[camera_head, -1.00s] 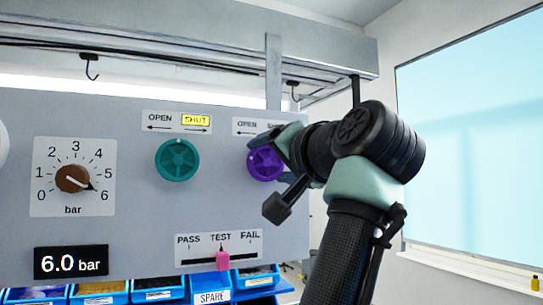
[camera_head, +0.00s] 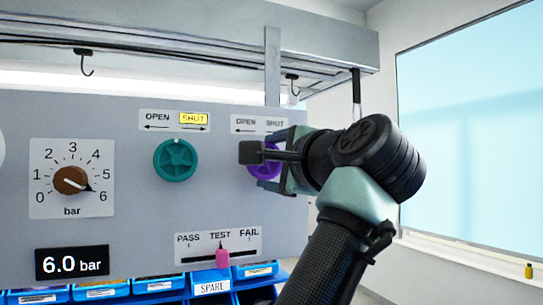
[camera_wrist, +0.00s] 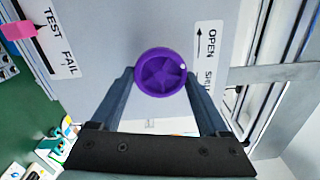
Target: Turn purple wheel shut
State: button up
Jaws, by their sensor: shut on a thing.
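The purple wheel (camera_head: 268,169) is on the right part of the grey panel, partly hidden behind my wrist parts in the head view. In the wrist view the purple wheel (camera_wrist: 161,72) shows whole, with a star-shaped face and a small white dot near its rim, on the side toward the label. My gripper (camera_head: 264,159) is at the wheel, and its two fingers close on opposite sides of the rim. The OPEN/SHUT label (camera_head: 259,124) above the wheel has no yellow highlight that I can see. The wrist view shows that label sideways and partly covered by a finger.
A teal wheel (camera_head: 175,160) is to the left, its SHUT word lit yellow. A brown dial (camera_head: 71,180) points near 6, above a 6.0 bar display (camera_head: 72,262). A pink slider (camera_head: 222,259) sits at TEST below. Blue bins (camera_head: 212,281) stand under the panel.

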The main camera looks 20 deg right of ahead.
jog(key=shift+f+m+p, duration=0.15)
jog(key=shift+m+p, duration=0.35)
jog(key=shift+m, duration=1.7)
jog(key=o, duration=1.2)
jog(key=shift+o, duration=0.2)
